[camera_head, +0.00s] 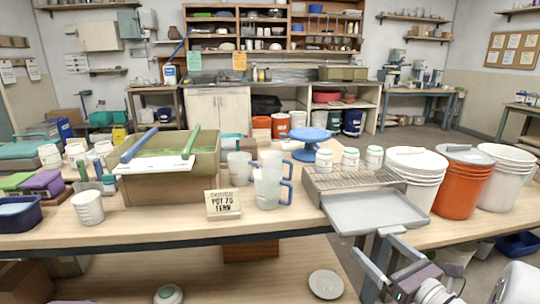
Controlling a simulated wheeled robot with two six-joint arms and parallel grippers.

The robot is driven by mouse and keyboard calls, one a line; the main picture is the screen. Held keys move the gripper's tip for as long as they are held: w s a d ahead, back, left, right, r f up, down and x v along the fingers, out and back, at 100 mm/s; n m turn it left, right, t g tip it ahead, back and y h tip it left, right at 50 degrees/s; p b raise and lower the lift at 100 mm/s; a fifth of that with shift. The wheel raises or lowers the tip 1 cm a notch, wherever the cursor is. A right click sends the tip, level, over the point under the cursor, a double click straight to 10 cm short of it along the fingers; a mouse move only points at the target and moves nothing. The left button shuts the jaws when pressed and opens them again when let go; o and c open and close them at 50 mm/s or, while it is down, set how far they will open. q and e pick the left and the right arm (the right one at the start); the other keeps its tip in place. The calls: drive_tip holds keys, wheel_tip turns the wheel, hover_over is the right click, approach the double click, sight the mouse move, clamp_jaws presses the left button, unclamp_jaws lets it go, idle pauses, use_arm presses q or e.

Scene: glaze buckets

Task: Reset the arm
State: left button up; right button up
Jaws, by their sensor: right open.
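My right gripper (376,245) comes in from the lower right. Its two grey fingers are spread apart with nothing between them. It is by the table's front edge, just below the grey drip tray (375,212) in the picture; I cannot tell the exact gap. My left gripper is not in view. A stack of white buckets (506,180) stands at the far right.
The table (150,222) holds a tan tub (165,182), clear jugs (268,188), a small sign (222,204), a blue turntable (308,142) and a wire rack (350,178) with small jars. A lower shelf (200,280) has a plate (326,284). Bare tabletop shows between cup and sign.

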drive_tip(key=s+a+f+n+g+y, duration=0.2)
drive_tip(key=a+n+g, duration=0.1)
drive_tip(key=a, duration=0.5)
drive_tip(key=s+a+f+n+g+y, duration=0.1)
drive_tip(key=s+a+n+g+y, duration=0.2)
drive_tip(key=a, duration=0.4)
drive_tip(key=s+a+f+n+g+y, duration=0.15)
drive_tip(key=a+n+g, duration=0.25)
drive_tip(key=a, duration=0.4)
drive_tip(key=s+a+f+n+g+h, duration=0.2)
drive_tip(key=s+a+f+n+g, duration=0.2)
drive_tip(key=s+f+n+g, duration=0.5)
drive_tip(key=s+d+f+n+h, duration=0.5)
drive_tip(key=s, duration=0.1)
drive_tip(key=w+d+f+n+t+h, duration=0.25)
drive_tip(key=w+d+n+h, duration=0.25)
drive_tip(key=d+n, duration=0.3)
wheel_tip(320, 180, up, 31)
drive_tip(key=w+d+p, duration=0.1)
drive_tip(key=p, duration=2.9)
drive_tip(key=shift+d+f, duration=0.2)
